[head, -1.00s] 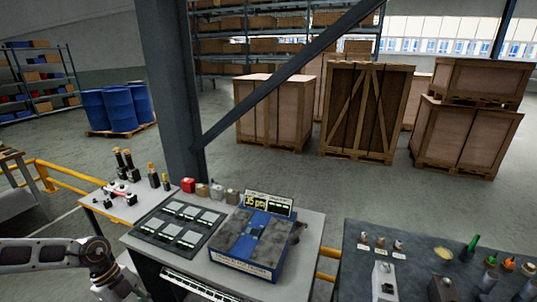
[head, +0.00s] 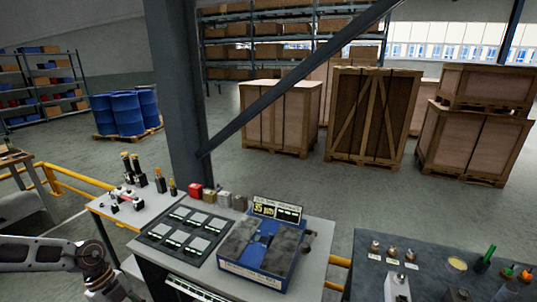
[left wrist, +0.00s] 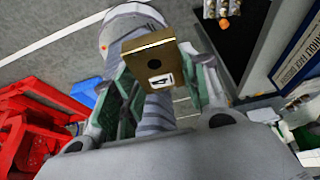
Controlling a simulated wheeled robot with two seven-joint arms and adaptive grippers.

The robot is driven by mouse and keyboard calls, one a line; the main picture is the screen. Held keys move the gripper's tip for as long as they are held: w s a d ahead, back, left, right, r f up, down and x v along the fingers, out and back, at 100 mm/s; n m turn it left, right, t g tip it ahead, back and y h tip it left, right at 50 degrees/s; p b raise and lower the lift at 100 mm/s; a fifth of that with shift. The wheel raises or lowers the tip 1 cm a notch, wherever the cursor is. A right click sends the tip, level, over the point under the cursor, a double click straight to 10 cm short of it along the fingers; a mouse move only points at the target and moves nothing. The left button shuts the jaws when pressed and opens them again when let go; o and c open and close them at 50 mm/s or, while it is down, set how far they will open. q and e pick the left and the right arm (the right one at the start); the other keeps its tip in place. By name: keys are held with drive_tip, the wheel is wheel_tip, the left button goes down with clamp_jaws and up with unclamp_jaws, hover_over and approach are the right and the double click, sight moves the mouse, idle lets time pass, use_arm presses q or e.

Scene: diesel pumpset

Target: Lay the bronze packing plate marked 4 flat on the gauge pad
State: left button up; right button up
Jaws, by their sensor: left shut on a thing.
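The bronze packing plate (left wrist: 150,66), with a dark round hole and a white label reading 4, is held in my left gripper (left wrist: 168,80) in the left wrist view. The fingers with green inner sides are shut on it. In the head view my left arm comes in at the lower left, and its wrist (head: 103,283) is cut by the bottom edge; the plate does not show there. The blue gauge stand (head: 257,262) is on the grey bench to the right of my arm. Its middle shows a blue pad area (head: 262,242) between dark grey surfaces. My right gripper is not in view.
A dark tray (head: 183,236) with several light plates lies left of the gauge. A display (head: 277,209) reading 35 µm stands behind it. Small blocks (head: 224,198) line the bench's back. A dark bench (head: 425,262) with small parts is at the right.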

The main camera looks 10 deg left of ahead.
use_arm(q)
drive_tip(key=shift+s+a, duration=0.1)
drive_tip(key=shift+a, duration=0.5)
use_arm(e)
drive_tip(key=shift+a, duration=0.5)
use_arm(q)
drive_tip(key=shift+d, duration=0.2)
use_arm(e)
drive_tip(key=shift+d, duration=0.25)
